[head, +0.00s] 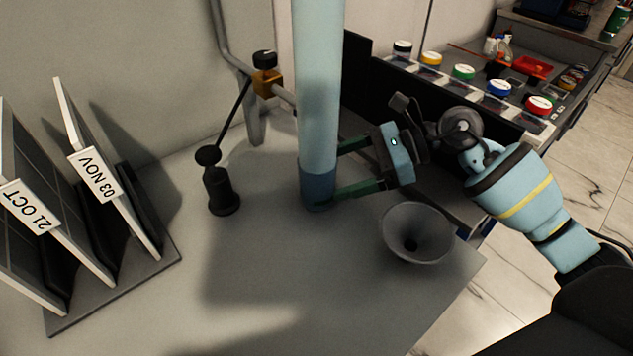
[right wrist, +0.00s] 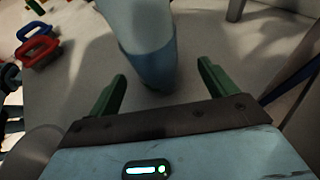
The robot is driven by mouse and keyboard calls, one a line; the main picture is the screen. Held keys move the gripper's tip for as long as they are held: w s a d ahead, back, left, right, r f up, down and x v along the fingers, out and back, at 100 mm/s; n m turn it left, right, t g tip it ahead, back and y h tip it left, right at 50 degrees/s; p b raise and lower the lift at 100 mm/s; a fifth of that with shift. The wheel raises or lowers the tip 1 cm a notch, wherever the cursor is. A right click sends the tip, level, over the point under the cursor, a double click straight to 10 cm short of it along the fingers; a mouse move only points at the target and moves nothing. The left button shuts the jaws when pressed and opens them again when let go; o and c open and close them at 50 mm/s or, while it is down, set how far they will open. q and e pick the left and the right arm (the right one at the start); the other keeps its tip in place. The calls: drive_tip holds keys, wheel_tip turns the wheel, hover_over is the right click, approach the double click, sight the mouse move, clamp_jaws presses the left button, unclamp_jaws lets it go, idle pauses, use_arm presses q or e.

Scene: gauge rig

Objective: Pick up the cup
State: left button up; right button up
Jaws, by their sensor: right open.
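No plainly cup-shaped thing stands out. The nearest in shape is a grey flared bowl or funnel (head: 417,233) with a dark hole in its middle, near the table's right edge. A tall light-blue cylinder (head: 317,90) with a darker blue foot (head: 318,188) stands upright on the table. My right gripper (head: 342,170) is open, its green fingers pointing left at the cylinder's lower part. In the right wrist view the cylinder (right wrist: 148,40) stands ahead of the spread fingers (right wrist: 162,76). Contact cannot be told. My left gripper is not in view.
A rack with dated panels (head: 98,180) stands on the table (head: 300,290) at left. A small black stand (head: 218,190) is left of the cylinder. A pipe with a brass valve (head: 266,82) runs behind. A bench with colored-lid jars (head: 498,87) is behind right. The front table is clear.

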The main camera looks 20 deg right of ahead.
sight(300, 188)
drive_tip(key=shift+w+a+f, duration=0.15)
drive_tip(key=shift+a+f, duration=0.05)
drive_tip(key=shift+a, duration=0.35)
drive_tip(key=x, duration=0.2)
drive_tip(key=p+x, duration=0.1)
drive_tip(key=x, duration=0.1)
drive_tip(key=shift+a+f, duration=0.15)
drive_tip(key=shift+a, duration=0.05)
drive_tip(key=shift+a+f, duration=0.25)
drive_tip(key=shift+a, duration=0.1)
drive_tip(key=shift+c, duration=1)
drive_tip(key=c, duration=0.8)
drive_tip(key=shift+c, duration=0.2)
drive_tip(key=shift+r, duration=0.1)
